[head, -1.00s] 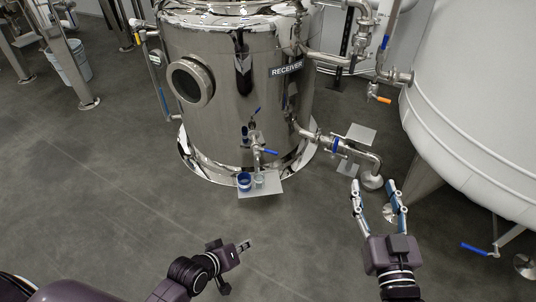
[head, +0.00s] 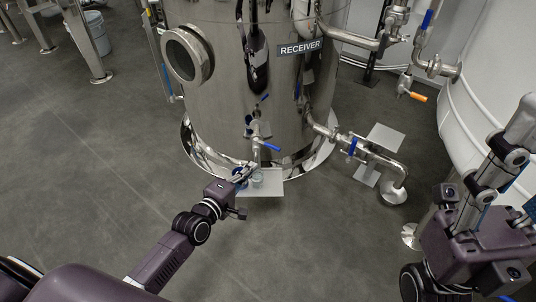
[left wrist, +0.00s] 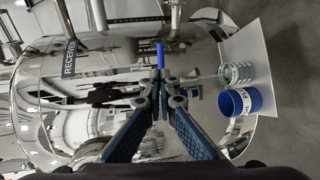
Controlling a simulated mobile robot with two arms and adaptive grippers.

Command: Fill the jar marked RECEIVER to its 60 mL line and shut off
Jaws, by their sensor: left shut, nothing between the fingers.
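The steel tank (head: 225,110) carries a RECEIVER sign (head: 300,48). A small tap (head: 256,138) with a blue lever (head: 271,147) sticks out low on its front. A clear jar (head: 257,180) stands on a shelf plate (head: 272,188) below the tap; it also shows in the left wrist view (left wrist: 236,73). A blue cup (left wrist: 241,102) with a white label sits beside it. Its liquid level and the jar's are not readable. My left gripper (head: 242,173) is shut and empty, near the cup. In the wrist view a blue lever (left wrist: 160,54) shows just beyond its fingertips. My right gripper (head: 508,155) is raised at the right.
A pipe with a blue valve handle (head: 352,146) runs out right of the tank, near a grey plate (head: 385,138). An orange handle (head: 418,97) hangs by the big white vessel (head: 500,110).

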